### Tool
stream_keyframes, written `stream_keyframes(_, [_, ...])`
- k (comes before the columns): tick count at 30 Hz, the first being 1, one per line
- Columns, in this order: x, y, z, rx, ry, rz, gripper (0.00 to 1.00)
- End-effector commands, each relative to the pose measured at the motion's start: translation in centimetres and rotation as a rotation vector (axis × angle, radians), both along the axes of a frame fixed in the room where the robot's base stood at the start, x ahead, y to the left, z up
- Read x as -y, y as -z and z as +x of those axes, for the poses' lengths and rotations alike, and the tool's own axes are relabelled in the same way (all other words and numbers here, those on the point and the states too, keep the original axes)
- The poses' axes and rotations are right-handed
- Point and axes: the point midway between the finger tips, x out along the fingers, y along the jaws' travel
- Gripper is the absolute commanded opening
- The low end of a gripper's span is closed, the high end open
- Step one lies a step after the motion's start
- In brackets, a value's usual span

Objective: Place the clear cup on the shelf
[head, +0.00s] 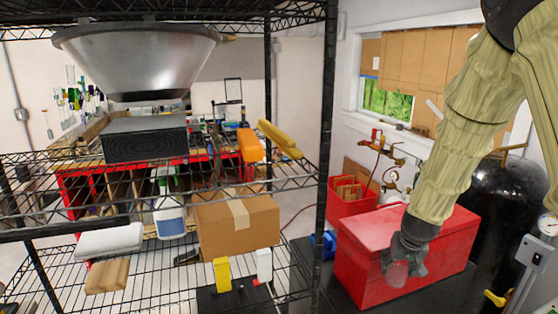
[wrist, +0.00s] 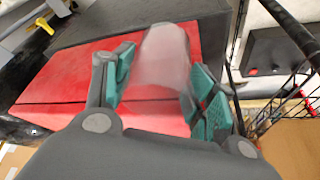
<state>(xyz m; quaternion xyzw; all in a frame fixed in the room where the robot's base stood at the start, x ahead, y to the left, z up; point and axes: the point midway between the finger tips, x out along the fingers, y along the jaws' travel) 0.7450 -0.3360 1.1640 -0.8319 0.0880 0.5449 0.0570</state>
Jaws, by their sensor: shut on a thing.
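The clear cup (wrist: 163,60) is held between the green pads of my gripper (wrist: 160,85) in the wrist view. In the head view my gripper (head: 403,268) is at the lower right, in front of the red box, with the translucent cup (head: 397,274) at its fingers. The black wire shelf (head: 60,208) fills the left half of the head view, well to the left of my gripper. The cup is blurred, so its exact tilt is hard to tell.
The shelf carries a dark block (head: 145,142), a cardboard box (head: 236,224), a spray bottle (head: 168,210) and a yellow item (head: 221,273). A black post (head: 327,130) stands at its right edge. The red box (head: 365,245) lies behind my gripper.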

Motion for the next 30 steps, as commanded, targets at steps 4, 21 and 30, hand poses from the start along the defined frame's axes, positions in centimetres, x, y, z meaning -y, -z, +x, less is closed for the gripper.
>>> stream_keyframes(4, [-1.8, 5.4, -1.6, -0.003, -0.024, 0.004, 0.29])
stream_keyframes(21, [-13.0, 28.2, -10.7, -0.004, -0.176, 0.004, 0.29])
stream_keyframes(30, [-15.9, 31.8, -13.4, -0.001, -0.209, 0.002, 0.29])
